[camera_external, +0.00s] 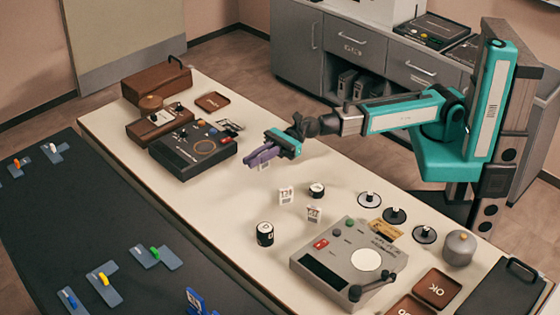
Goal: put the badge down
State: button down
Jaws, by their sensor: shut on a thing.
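My gripper (254,158), with purple fingers on a teal hand, is above the pale table, right of the black device. It is shut on the badge (263,166), of which only a small pale part shows below the fingers. The fingers hide the rest of it. I cannot tell the held badge's height above the table.
A black device (193,150) lies left of the gripper. A grey device (347,263) stands at the front right. Round black-based items (395,216) line the right edge. The table's left-middle part (215,215) is clear.

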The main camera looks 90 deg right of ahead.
aim_at(258, 167)
jog(key=shift+f+b, duration=0.8)
jog(key=shift+f, duration=1.2)
jog(key=shift+f+b, duration=0.8)
jog(key=shift+f, duration=1.2)
jog(key=shift+f, duration=0.2)
jog(key=c, duration=1.8)
grip_release()
jog(key=shift+r, duration=0.2)
